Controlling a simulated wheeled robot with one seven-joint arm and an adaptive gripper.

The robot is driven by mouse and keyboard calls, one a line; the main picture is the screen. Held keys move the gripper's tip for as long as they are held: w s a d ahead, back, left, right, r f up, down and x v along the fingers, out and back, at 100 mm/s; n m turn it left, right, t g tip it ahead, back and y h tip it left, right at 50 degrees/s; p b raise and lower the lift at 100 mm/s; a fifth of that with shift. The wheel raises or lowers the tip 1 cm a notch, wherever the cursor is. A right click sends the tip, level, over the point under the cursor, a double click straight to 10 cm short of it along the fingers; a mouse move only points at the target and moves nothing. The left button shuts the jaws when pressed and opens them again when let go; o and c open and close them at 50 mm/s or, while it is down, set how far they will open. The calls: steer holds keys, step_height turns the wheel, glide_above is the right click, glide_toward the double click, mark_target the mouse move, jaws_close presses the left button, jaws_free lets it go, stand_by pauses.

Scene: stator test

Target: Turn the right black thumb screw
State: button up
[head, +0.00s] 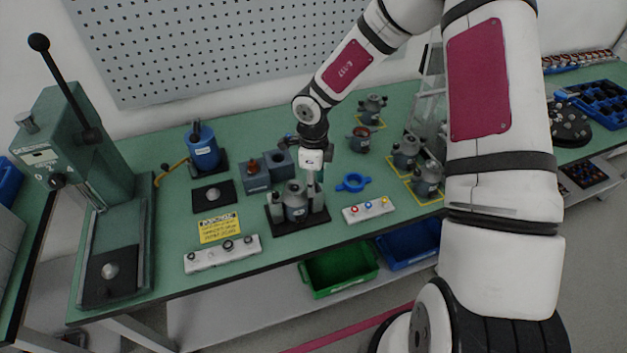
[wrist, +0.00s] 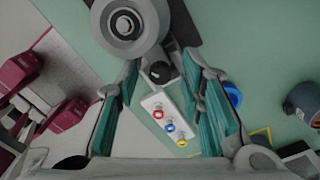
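A grey metal stator housing (head: 295,203) stands upright in a fixture on a black base plate (head: 284,228) near the table's front edge. In the wrist view the housing (wrist: 128,24) shows from above as a round grey part. A black thumb screw (wrist: 160,72) sits just beside it, between my fingers, with a gap visible on both sides. My gripper (head: 314,183) points down at the right side of the fixture. In the wrist view my gripper (wrist: 160,70) is open, with teal finger pads. In the head view the screw is too small or hidden to make out.
A white strip with coloured buttons (head: 368,209) and a blue ring (head: 352,183) lie right of the fixture. Grey blocks (head: 257,178) stand behind left. A white strip with dark knobs (head: 222,254) and a yellow label (head: 219,229) lie left. A green press (head: 75,150) stands far left.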

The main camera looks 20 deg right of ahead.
jaws_close()
steer(key=shift+m+p, duration=0.4)
steer(key=shift+m, duration=0.3)
steer(key=shift+m+p, duration=0.3)
steer(key=shift+m, duration=1.4)
steer(key=shift+o, duration=1.1)
jaws_free()
